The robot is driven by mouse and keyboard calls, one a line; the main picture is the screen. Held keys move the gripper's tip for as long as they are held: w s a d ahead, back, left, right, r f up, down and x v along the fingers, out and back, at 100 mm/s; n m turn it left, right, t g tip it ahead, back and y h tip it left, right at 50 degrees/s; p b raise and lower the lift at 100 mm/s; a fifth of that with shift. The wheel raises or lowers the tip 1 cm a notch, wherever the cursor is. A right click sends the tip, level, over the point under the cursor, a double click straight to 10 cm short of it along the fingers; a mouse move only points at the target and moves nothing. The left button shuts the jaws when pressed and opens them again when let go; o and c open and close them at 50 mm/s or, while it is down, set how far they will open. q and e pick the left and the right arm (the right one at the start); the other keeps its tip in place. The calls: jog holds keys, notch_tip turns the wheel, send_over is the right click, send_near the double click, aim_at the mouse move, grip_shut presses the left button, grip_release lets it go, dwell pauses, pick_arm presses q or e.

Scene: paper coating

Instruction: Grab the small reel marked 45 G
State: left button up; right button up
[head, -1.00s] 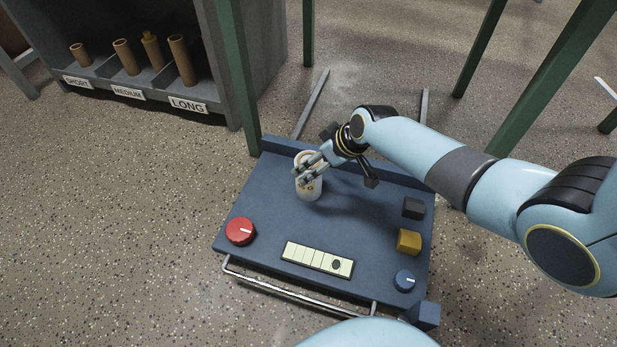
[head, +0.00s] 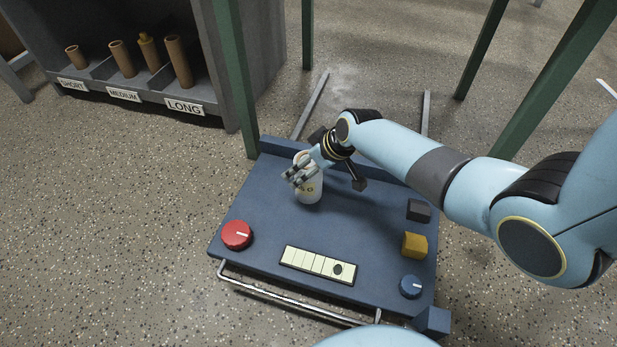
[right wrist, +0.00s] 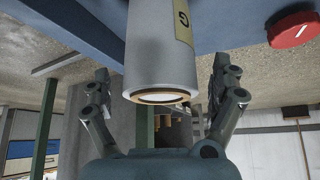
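The small white reel (head: 309,190) stands upright on the blue panel (head: 340,213) near its back edge. Its label is partly hidden by my fingers in the head view. In the right wrist view the reel (right wrist: 160,60) shows a pale label with a "G" and a hollow end with a brown rim. My right gripper (head: 300,174) is at the reel's upper part. Its fingers (right wrist: 160,98) are open, one on each side of the reel, with a visible gap on both sides. My left gripper is not in view.
The panel carries a red knob (head: 236,235), a pale strip (head: 310,261), a dark block (head: 419,210), a yellow block (head: 414,245) and a blue knob (head: 411,287). A grey rack (head: 150,98) with brown tubes stands at the back left. A green post (head: 236,80) rises behind the panel.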

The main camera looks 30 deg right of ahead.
jog(key=c, duration=1.7)
jog(key=shift+c, duration=0.2)
jog(key=shift+r, duration=0.1)
